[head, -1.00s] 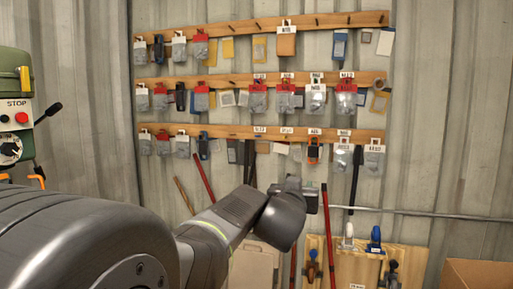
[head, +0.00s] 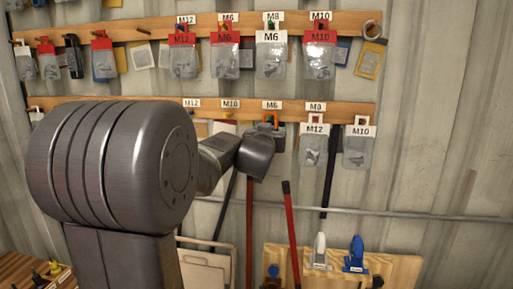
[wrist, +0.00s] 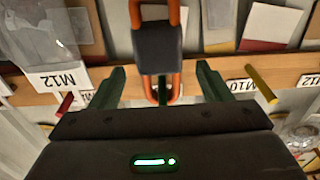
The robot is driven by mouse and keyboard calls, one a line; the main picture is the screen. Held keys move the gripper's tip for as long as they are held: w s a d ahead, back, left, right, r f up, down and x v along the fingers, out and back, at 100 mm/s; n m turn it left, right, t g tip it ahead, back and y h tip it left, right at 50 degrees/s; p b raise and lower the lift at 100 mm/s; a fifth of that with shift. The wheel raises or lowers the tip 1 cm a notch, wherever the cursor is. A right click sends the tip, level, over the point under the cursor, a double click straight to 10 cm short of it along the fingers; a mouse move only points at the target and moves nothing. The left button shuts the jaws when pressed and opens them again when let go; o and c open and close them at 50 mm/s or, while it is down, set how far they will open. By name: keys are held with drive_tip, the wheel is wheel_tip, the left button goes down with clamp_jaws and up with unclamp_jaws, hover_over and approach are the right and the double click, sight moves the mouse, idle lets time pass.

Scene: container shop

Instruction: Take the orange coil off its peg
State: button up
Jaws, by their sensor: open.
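The orange coil (wrist: 158,40) has a dark grey band around its middle and hangs at the lower wooden rail. In the wrist view, which sees the rail upside down, its end lies between my two dark green fingers. My gripper (wrist: 158,82) is open, one finger on each side of the coil, with a gap on both sides. In the head view only a bit of the coil (head: 270,122) shows above my wrist, under an M6 label (head: 271,105).
A bagged M12 packet (wrist: 50,45) hangs close beside my gripper in the wrist view. A yellow peg (wrist: 261,84) and a red peg (wrist: 65,104) stick out on either side. More bags, such as M10 (head: 358,148), hang along the rail (head: 335,112).

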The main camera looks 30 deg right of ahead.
drive_tip(key=shift+x, duration=1.8)
drive_tip(key=shift+r, duration=0.1)
drive_tip(key=c, duration=1.1)
drive_tip(key=shift+r+p, duration=0.35)
drive_tip(key=shift+p, duration=0.2)
drive_tip(key=shift+c, duration=0.2)
drive_tip(key=v, duration=0.4)
drive_tip(key=shift+s+a+r, duration=0.15)
drive_tip(key=shift+s+r, duration=0.05)
